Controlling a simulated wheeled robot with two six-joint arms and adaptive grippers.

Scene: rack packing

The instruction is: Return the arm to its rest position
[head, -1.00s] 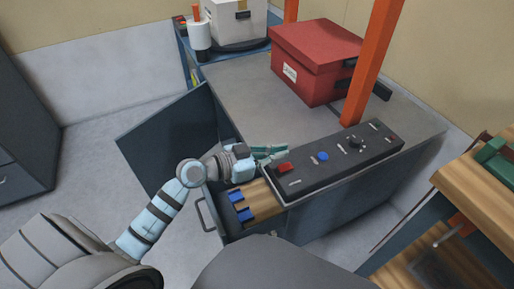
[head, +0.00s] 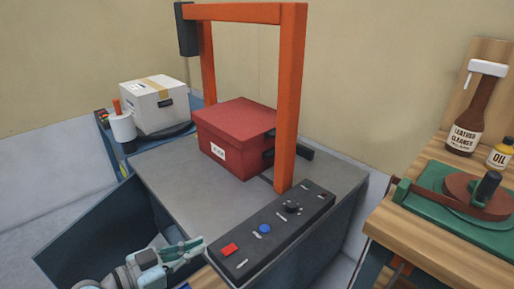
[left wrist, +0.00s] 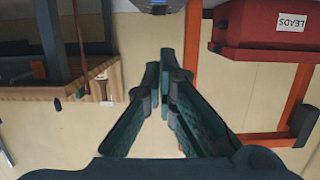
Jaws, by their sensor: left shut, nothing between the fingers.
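My left arm comes in at the lower left of the head view. Its gripper (head: 187,248) is beside the left end of the black control panel (head: 290,215), above the open drawer area. In the left wrist view the green fingers (left wrist: 164,75) come together at their tips with nothing between them. Most of the left arm is below the head view's edge. My right gripper is not in view.
A red box (head: 235,140) sits on the grey bench (head: 165,180) under an orange frame (head: 292,100). A white carton (head: 153,105) stands at the back left. A wooden table (head: 440,250) with a green device (head: 450,200) and bottles is at the right. An open dark door (head: 95,235) is at the lower left.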

